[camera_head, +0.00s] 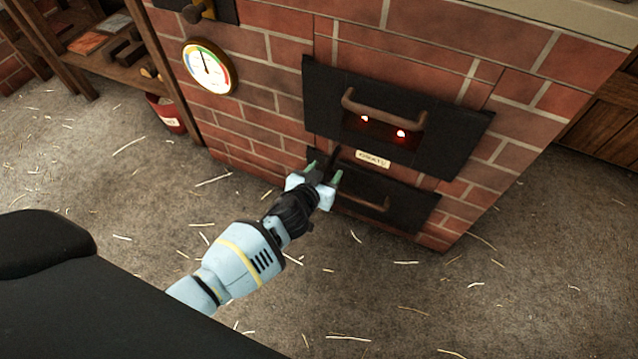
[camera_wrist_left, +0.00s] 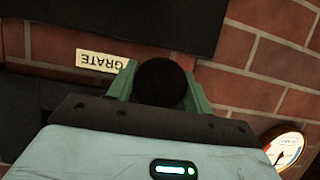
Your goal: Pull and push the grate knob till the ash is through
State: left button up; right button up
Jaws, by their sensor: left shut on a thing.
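My left gripper (camera_head: 322,175) is at the front of the brick stove, between the upper fire door and the lower door. In the left wrist view its green fingers (camera_wrist_left: 160,85) are shut on the round black grate knob (camera_wrist_left: 161,82), one finger on each side. A pale label reading GRATE (camera_wrist_left: 101,61) is beside the knob; it also shows in the head view (camera_head: 373,158). The fire door (camera_head: 440,140) has a brown bar handle and a slot with red glowing embers (camera_head: 400,134). No ash shows. My right gripper is not in view.
The lower black door (camera_head: 405,207) with a bar handle (camera_head: 362,199) is just right of my gripper. A round gauge (camera_head: 209,67) is on the brick wall (camera_head: 275,125). A red bucket (camera_head: 166,114) stands by a wooden shelf (camera_head: 105,60). The straw-strewn floor is otherwise open.

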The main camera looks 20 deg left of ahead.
pick_arm(q)
jog(key=shift+w+f+b, duration=0.1)
jog(key=shift+w+b, duration=0.2)
jog(key=shift+w, duration=0.9)
jog(key=shift+w+r, duration=0.15)
jog(key=shift+r, duration=0.05)
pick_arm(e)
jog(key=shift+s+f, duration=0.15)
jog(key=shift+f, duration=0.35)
pick_arm(q)
jog(key=o, duration=1.1)
jog(key=shift+c, duration=0.2)
jog(key=o, duration=0.3)
jog(key=shift+w+f, duration=0.1)
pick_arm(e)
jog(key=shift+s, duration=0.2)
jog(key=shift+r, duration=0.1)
pick_arm(q)
jog(key=shift+p+v, duration=1.85)
jog(key=shift+v, duration=2.1)
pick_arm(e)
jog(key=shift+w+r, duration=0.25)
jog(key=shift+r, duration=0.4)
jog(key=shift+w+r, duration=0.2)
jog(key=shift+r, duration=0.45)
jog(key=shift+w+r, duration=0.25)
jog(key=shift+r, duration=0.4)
